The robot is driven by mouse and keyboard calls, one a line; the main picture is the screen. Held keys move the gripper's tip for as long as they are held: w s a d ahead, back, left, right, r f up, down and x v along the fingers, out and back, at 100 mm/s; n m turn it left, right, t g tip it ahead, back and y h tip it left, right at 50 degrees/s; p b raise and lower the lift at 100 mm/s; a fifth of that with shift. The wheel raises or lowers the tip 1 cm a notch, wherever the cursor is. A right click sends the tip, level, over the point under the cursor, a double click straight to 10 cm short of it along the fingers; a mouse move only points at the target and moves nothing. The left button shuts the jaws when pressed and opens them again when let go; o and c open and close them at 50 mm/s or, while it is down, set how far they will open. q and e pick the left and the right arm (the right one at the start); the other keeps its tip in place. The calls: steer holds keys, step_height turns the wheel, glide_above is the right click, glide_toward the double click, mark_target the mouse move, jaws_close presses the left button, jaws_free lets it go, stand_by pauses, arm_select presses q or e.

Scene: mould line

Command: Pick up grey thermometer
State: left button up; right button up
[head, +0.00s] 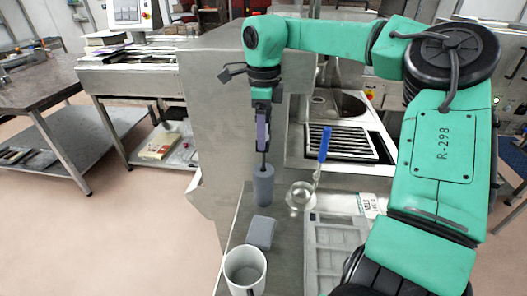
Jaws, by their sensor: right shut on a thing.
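My right gripper (263,142) points straight down above the metal counter and is shut. A slim purple-grey body (262,128) shows between its dark fingers; I take this to be the grey thermometer. A thin dark stem (264,160) runs down from it to a grey cylinder (264,186). The stem meets the cylinder's top; I cannot tell whether it goes inside. The cylinder is upright and appears to stand on the counter. My left gripper is not in view.
A grey block (261,232) and a white cup (246,266) stand nearer on the counter (284,262). To the right are a small round pot (300,194), an upright blue handle (325,144), a grey compartment tray (311,262) and a printed card (368,205). A sink (345,104) lies behind.

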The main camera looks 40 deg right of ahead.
step_height(320, 180, up, 11)
steer(key=shift+f, duration=0.2)
steer(key=s+a+b, duration=0.6)
steer(key=s+a, duration=0.5)
steer(key=a, duration=0.3)
steer(key=shift+s, duration=0.1)
steer(key=shift+f, duration=0.1)
